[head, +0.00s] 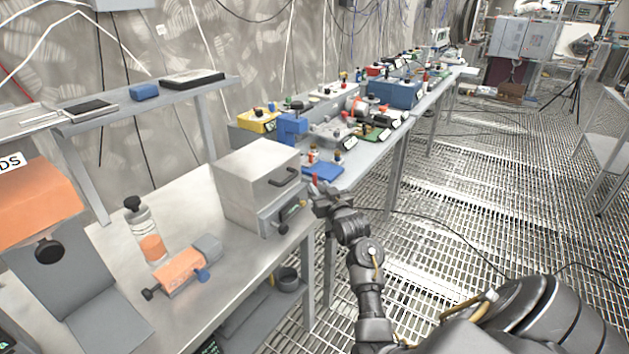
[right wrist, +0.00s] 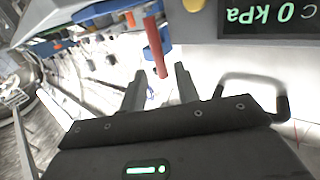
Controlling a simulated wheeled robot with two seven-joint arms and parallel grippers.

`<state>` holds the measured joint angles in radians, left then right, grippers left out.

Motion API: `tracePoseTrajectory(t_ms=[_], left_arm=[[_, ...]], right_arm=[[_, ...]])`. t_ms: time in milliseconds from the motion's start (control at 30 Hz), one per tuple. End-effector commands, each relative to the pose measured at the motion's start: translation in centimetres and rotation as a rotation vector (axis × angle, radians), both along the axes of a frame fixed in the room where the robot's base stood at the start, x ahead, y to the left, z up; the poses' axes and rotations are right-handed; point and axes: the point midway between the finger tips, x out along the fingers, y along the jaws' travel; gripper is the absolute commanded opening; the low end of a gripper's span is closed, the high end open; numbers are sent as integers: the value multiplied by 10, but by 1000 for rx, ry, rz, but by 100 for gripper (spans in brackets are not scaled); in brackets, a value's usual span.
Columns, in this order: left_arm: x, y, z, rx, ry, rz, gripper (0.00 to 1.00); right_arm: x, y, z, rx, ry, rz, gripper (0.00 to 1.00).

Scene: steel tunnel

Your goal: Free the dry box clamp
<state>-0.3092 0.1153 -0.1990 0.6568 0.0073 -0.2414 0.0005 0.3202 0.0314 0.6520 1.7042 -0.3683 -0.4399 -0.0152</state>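The dry box is a grey metal box (head: 262,180) with a black handle on the bench in the head view. Its small front display shows large in the right wrist view (right wrist: 270,16), reading 0 kPa. A red lever, which looks like the clamp (head: 315,179), stands at the box's right side. In the right wrist view the red lever (right wrist: 155,48) hangs from a blue part. My right gripper (right wrist: 160,80) is open, with the lever's end between its fingertips; I cannot tell if they touch. It also shows beside the box in the head view (head: 322,190). My left gripper is not in view.
An orange-and-grey device (head: 186,270) and a clear bottle with orange contents (head: 148,236) stand left of the box. A blue tray (head: 322,171) and several small instruments crowd the bench behind. The grated floor (head: 480,190) at right is mostly open, with cables across it.

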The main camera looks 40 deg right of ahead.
Motion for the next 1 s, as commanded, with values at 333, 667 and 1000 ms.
tracePoseTrajectory(t_ms=[333,667,1000], left_arm=[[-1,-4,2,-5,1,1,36],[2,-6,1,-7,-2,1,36],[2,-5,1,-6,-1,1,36]], right_arm=[[45,-14,0,1,0,0,32],[50,-15,0,0,0,0,32],[49,-15,-1,0,0,0,0]])
